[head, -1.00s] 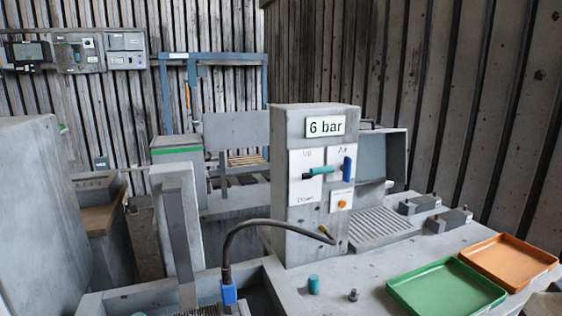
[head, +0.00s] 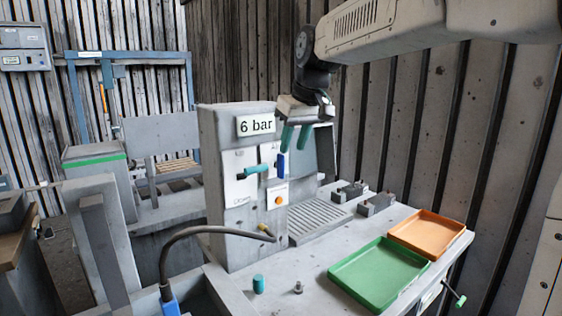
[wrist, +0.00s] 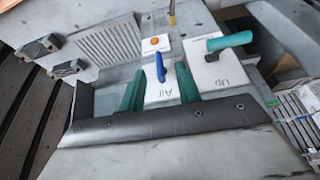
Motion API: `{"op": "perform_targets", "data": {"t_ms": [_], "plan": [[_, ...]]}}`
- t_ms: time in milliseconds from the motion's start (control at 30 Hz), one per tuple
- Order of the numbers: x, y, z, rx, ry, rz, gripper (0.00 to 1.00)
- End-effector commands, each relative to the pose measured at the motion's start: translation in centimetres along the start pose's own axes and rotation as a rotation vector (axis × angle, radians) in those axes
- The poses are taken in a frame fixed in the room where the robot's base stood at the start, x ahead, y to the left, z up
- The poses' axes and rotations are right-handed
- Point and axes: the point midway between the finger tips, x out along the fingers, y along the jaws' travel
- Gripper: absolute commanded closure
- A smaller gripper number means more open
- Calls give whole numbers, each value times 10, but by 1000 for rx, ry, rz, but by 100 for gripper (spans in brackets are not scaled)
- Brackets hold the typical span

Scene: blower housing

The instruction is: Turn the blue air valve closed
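The blue air valve (head: 281,165) is a small upright handle on a white plate marked "Air", on the front of the grey column (head: 228,205) with the "6 bar" sign. It also shows in the wrist view (wrist: 160,68), lined up between my two teal fingers. My gripper (head: 294,148) is open and empty, above and slightly right of the valve in the head view. In the wrist view my gripper (wrist: 160,78) has a finger on each side of the valve, with a gap to both. I cannot tell how far the fingertips are from the plate.
A teal lever (head: 256,170) marked "Up" and "Down" sticks out left of the valve. An orange button (head: 279,200) sits below it. A cable (head: 190,232) arches in front. Green (head: 345,266) and orange (head: 448,232) trays lie at right on the bench.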

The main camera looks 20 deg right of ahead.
Motion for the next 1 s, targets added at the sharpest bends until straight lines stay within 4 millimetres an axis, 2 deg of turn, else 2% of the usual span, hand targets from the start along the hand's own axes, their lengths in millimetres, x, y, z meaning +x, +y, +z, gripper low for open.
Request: {"op": "perform_targets", "data": {"t_ms": [33, 100, 200, 600, 800, 1000], "plan": [[3, 3, -13, -10, 8, -1, 66], [6, 6, -25, -20, 18, -2, 66], [12, 8, -32, -27, 23, -3, 66], [70, 8, -33, -26, 22, -4, 66], [83, 8, -34, -26, 25, -3, 66], [84, 8, -34, -26, 25, -3, 66]]}}
